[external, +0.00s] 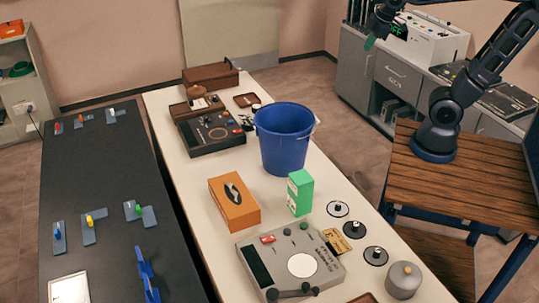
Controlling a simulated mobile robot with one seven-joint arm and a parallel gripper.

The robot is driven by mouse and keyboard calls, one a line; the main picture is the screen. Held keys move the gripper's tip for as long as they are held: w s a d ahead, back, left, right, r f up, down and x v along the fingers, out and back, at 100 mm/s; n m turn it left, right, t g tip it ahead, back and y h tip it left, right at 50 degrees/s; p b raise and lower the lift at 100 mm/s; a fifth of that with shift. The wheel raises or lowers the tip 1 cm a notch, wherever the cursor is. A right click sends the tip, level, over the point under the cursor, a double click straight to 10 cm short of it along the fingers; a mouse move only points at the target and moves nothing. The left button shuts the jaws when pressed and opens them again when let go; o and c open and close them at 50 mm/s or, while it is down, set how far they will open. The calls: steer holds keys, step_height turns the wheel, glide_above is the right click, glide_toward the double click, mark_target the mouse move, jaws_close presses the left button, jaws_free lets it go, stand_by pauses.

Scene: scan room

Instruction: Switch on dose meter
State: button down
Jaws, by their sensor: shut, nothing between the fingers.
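A white box-shaped instrument (428,42) stands on the grey cabinets at the top right. It has a small green lit display (399,30) and a row of controls on its front; I cannot read the display. It looks like the dose meter, but no label is legible. Part of my arm is cut off by the top edge.
A grey device with a dark window and round white dial (302,265) lies on the long white table. A blue bucket (284,138), an orange tissue box (234,203) and a green box (300,192) stand there. A dark table (105,180) is at left; floor shows between table and cabinets.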

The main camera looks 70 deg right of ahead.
steer(key=w+a+n, duration=0.3)
steer(key=w+n, duration=0.2)
steer(key=w, duration=0.6)
steer(key=n+g+y, duration=0.2)
steer(key=n+g, duration=0.1)
steer(key=n, duration=1.4)
glide_above(235, 131)
steer(key=s+d, duration=0.2)
step_height(235, 131, down, 21)
steer(key=shift+w+a+r, duration=0.15)
steer(key=shift+w+a, duration=0.05)
steer(key=shift+a, duration=0.05)
steer(key=f, duration=0.4)
steer(key=w+a+f, duration=0.1)
steer(key=f, duration=0.8)
steer(key=shift+w+a+f, duration=0.2)
steer(key=shift+f, duration=0.2)
